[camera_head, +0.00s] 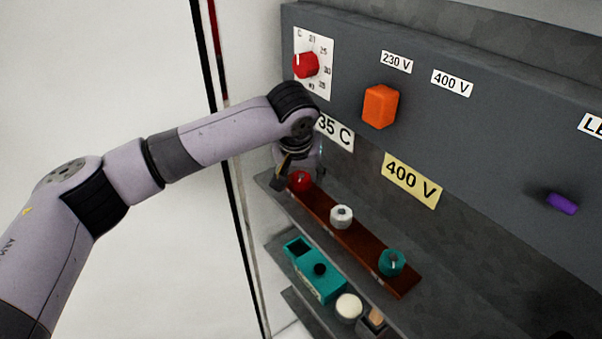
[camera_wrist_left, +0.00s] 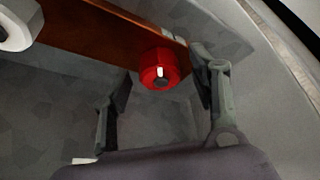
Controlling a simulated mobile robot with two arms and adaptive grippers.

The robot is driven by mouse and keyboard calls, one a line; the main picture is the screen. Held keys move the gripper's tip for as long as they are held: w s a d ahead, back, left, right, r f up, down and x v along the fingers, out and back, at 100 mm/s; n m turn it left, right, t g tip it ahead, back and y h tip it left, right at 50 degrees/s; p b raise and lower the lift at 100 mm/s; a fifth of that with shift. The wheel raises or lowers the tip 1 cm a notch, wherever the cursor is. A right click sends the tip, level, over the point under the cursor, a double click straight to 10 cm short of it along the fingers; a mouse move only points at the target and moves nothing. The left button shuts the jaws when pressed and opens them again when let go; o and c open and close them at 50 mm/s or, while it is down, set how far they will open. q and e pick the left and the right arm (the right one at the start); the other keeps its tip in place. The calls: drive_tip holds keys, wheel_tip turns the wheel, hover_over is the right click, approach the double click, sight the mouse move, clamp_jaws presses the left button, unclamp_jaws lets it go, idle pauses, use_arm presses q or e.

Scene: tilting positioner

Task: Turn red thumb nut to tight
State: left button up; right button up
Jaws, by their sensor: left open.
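The red thumb nut (camera_head: 299,181) sits at the far left end of a brown board on the upper shelf. In the left wrist view the red thumb nut (camera_wrist_left: 159,69) shows a white mark on its face. My left gripper (camera_head: 292,172) is at this nut, partly hidden by its own wrist in the head view. In the left wrist view the left gripper (camera_wrist_left: 160,92) is open, with one finger on each side of the nut and gaps visible. The right gripper is not in view.
The brown board (camera_head: 365,250) also bears a white nut (camera_head: 341,216) and a teal nut (camera_head: 391,262). Above are a red dial (camera_head: 305,65), an orange knob (camera_head: 380,106) and a purple lever (camera_head: 562,203). A teal block (camera_head: 318,285) stands on the shelf below.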

use_arm(q)
drive_tip(key=c, duration=1.2)
drive_tip(key=shift+o, duration=0.2)
